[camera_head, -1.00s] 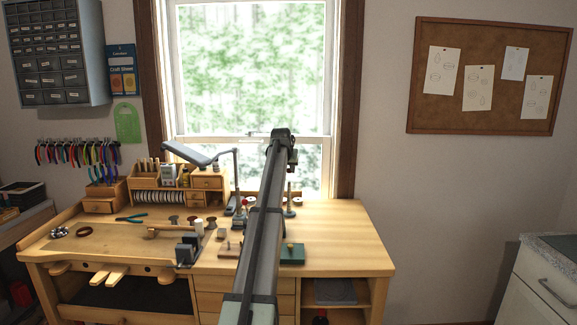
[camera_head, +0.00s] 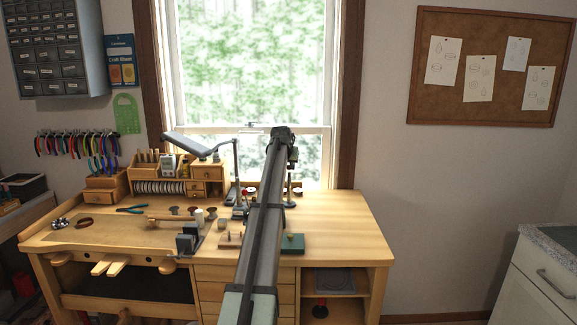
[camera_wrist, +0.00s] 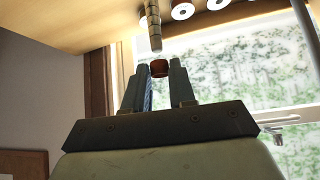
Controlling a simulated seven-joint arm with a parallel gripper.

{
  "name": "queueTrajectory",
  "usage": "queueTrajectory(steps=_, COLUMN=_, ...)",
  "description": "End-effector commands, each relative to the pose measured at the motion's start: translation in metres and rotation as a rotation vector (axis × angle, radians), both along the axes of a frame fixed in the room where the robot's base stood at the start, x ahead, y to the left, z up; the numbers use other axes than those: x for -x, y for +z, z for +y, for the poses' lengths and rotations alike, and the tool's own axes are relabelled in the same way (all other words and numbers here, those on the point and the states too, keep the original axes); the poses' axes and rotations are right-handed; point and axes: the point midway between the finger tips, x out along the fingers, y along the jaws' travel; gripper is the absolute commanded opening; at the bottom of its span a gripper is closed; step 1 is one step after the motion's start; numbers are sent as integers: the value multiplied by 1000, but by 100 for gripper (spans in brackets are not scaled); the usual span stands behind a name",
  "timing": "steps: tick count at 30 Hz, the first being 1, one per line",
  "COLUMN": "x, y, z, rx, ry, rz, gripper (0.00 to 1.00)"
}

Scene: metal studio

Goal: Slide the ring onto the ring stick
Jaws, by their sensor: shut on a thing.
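A small copper-brown ring (camera_wrist: 159,68) sits between my fingertips in the camera_wrist view. My gripper (camera_wrist: 160,72) is shut on it. In the camera_head view my arm hides the ring and most of the area around my gripper. I cannot clearly make out the ring stick there.
A wooden bench (camera_head: 345,225) stands before the window. Spools (camera_wrist: 183,10) lie close beside the rod in the wrist view. A desk lamp (camera_head: 190,148), a wooden organiser (camera_head: 205,174) and a green block (camera_head: 292,243) are near my arm. The bench's right side is clear.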

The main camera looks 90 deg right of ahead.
Motion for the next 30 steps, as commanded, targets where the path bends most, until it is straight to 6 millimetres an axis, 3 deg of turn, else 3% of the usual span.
queueTrajectory(steps=30, x=0, y=-18, z=0, rx=0, ry=0, rz=0, gripper=5)
